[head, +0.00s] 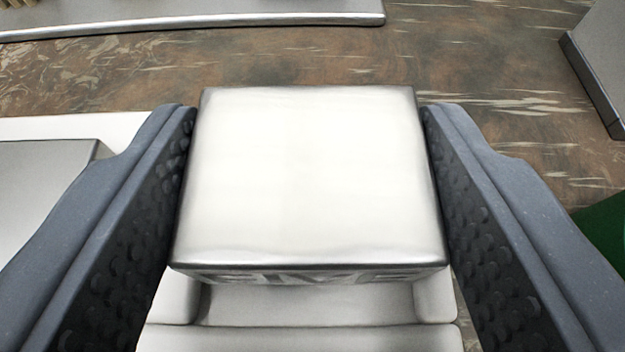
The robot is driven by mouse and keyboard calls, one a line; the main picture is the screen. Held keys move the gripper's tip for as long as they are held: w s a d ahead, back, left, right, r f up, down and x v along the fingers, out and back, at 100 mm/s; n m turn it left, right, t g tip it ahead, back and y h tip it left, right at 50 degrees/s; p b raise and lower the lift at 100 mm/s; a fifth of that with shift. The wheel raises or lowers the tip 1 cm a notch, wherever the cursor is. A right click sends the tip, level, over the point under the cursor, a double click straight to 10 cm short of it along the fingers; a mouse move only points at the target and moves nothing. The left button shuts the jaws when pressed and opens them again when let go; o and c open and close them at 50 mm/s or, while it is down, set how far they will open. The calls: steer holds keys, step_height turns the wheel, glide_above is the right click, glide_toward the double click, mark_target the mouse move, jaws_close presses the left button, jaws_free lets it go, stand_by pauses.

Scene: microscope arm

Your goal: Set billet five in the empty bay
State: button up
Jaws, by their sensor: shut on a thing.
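A shiny metal billet (312,175) fills the middle of the head view. My gripper (312,150) is shut on it, with one dark dimpled finger against its left side and the other against its right side. Raised or engraved marks show on the billet's near face, but they are cut off and I cannot read them fully. Below the billet is a pale holder (310,305) with low walls and a recess between them. The billet hides much of this recess, and I cannot tell whether the billet touches it.
A second metal block (45,185) sits in a pale surround at the left. A metal-edged slab (200,25) lies at the back left. A grey object (600,65) stands at the right, with something green (605,225) below it. Brown marbled tabletop (480,70) is bare behind the billet.

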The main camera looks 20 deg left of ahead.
steer(key=shift+f, duration=0.15)
steer(key=o, duration=1.4)
steer(key=shift+o, duration=0.2)
steer(key=shift+r, duration=0.2)
steer(key=shift+s+r, duration=0.1)
steer(key=shift+s, duration=0.05)
steer(key=v, duration=1.1)
steer(key=shift+s+d+p, duration=0.2)
steer(key=shift+s+p, duration=0.15)
steer(key=shift+p, duration=0.1)
